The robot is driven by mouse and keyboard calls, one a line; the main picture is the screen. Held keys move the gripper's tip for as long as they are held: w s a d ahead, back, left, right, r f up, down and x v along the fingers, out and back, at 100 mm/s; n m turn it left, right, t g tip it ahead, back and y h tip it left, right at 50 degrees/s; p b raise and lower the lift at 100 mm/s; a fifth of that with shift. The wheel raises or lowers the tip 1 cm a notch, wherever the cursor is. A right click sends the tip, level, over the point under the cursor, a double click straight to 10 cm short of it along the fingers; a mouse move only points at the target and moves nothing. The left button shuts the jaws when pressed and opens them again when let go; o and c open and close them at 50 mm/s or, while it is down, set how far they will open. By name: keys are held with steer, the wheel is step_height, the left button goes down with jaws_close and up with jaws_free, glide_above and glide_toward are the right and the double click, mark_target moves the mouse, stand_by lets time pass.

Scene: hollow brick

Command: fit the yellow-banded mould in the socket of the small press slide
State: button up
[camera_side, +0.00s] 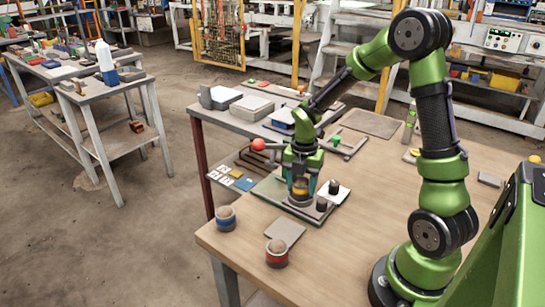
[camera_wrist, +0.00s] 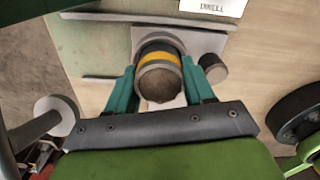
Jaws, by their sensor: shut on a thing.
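The yellow-banded mould (camera_side: 300,191) is upright between the fingers of my gripper (camera_side: 301,184), which is shut on it. In the wrist view the mould (camera_wrist: 160,82) shows its brownish round end and yellow band between the teal fingers of my gripper (camera_wrist: 160,88). The small press slide is a grey plate (camera_wrist: 203,41) with a dark round knob (camera_wrist: 213,68) to the right of the mould. A grey socket ring (camera_wrist: 157,38) shows just past the band, in line with the mould. The mould hides the socket's inside; I cannot tell how deep it sits.
A blue-banded mould (camera_side: 226,219) and a red-banded mould (camera_side: 277,254) stand near the table's front left edge, with a grey flat plate (camera_side: 285,231) between. A red ball (camera_side: 258,145) is on a lever left of my gripper. The wooden table's right front (camera_side: 345,255) is clear.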

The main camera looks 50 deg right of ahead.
steer(key=shift+f, duration=0.15)
steer(key=o, duration=1.5)
steer(key=shift+c, duration=0.2)
step_height(320, 180, up, 17)
